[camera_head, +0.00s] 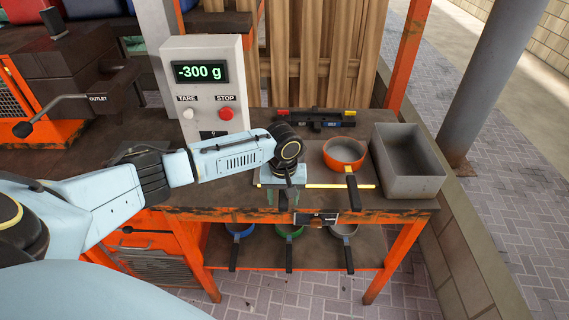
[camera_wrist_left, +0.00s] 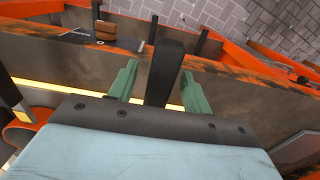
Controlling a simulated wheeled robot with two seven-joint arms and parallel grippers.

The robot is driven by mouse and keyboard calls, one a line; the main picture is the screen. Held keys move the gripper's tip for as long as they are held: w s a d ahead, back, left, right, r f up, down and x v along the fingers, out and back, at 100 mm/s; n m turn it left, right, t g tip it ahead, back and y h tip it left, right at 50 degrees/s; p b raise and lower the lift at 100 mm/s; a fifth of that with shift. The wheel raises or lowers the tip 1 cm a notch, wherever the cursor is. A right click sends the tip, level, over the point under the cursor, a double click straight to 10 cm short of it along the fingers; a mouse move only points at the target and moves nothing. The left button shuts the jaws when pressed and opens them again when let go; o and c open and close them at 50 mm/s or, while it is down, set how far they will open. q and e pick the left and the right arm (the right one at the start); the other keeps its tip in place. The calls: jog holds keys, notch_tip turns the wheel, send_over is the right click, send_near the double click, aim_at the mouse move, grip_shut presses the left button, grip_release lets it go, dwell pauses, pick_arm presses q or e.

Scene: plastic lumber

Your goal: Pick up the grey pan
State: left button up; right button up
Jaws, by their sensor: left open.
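The grey pan (camera_head: 343,230) sits on the lower shelf, right of a blue pan (camera_head: 240,229) and a green pan (camera_head: 289,231). Its black handle hangs out over the shelf's front edge. My left gripper (camera_head: 284,198) is over the front part of the tabletop, above and left of the grey pan and apart from it. In the left wrist view its green fingers (camera_wrist_left: 158,86) are open, with a black bar (camera_wrist_left: 166,65) showing between them. I cannot tell what this bar belongs to, or whether it is touched. My right gripper is not in view.
An orange pan (camera_head: 344,151) stands on the tabletop right of my left gripper, its black handle pointing forward. A grey bin (camera_head: 408,170) is at the right end. A scale display (camera_head: 202,72) reads -300 g. The tabletop edge and orange legs (camera_head: 384,267) frame the shelf.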

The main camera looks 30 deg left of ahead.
pick_arm(q)
grip_shut()
jog(key=shift+r, duration=0.1)
jog(key=shift+w+r, duration=0.1)
